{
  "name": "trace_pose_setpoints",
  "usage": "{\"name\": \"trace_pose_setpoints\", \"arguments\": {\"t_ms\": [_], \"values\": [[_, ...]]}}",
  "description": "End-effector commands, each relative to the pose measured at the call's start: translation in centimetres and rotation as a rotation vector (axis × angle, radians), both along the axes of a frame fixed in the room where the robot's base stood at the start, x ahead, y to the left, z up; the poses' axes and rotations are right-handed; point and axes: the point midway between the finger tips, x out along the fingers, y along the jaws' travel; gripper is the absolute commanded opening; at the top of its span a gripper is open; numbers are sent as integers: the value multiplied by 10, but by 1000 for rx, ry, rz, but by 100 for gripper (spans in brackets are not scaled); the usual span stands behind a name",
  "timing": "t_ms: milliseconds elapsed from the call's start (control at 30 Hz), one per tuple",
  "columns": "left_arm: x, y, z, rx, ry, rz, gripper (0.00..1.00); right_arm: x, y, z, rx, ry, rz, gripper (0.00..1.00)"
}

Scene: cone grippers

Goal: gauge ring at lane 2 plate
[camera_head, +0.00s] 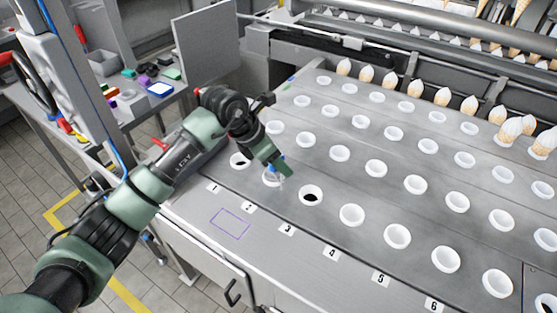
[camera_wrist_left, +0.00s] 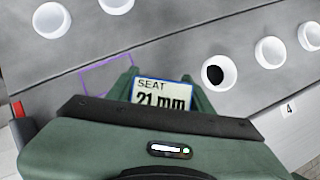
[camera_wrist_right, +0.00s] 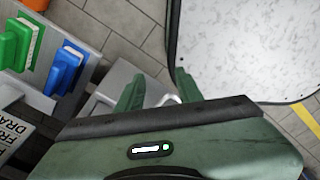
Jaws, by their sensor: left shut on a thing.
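My left gripper (camera_head: 281,168) is over the lane 2 plate, at the front row. It is shut on a gauge (camera_wrist_left: 163,93), whose blue-edged label reads "SEAT 21 mm" between the fingers in the left wrist view. In the head view a bit of its blue part (camera_head: 274,160) shows, with something clear below it over the white lane 2 cup (camera_head: 268,181). Whether the gauge touches the cup cannot be told. My right gripper (camera_wrist_right: 157,88) shows only in the right wrist view, with its fingers apart and nothing between them.
Front-row cups with dark openings stand at lane 1 (camera_head: 240,161) and lane 3 (camera_head: 311,195). A purple outlined square (camera_head: 230,223) on the front ledge is empty. Cones (camera_head: 389,81) line the back. Blue (camera_wrist_right: 66,69) and green (camera_wrist_right: 14,45) handled things lie left of my right gripper.

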Motion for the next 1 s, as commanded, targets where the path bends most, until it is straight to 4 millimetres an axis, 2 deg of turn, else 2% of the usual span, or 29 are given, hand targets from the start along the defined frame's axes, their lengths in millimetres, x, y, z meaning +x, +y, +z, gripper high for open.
{"name": "trace_pose_setpoints", "arguments": {"t_ms": [33, 100, 467, 567, 900, 1000], "values": [[0, 0, 1, -1, -1, -1, 59, 0, 0, 0, 0, 0, 0, 36], [0, 0, 1, -1, 0, 0, 76, 0, 0, 0, 0, 0, 0, 36], [0, 2, 2, 1, 0, 1, 76, 0, 0, -1, 0, 0, 0, 36], [-2, 6, 11, -1, -3, 0, 76, 0, 0, -5, 0, 0, 0, 36], [-14, 31, 58, 0, -4, 1, 76, 0, 0, -18, 0, -1, 0, 36], [-17, 34, 65, 0, -2, 0, 76, 0, 0, -19, 0, -1, 0, 36]]}}
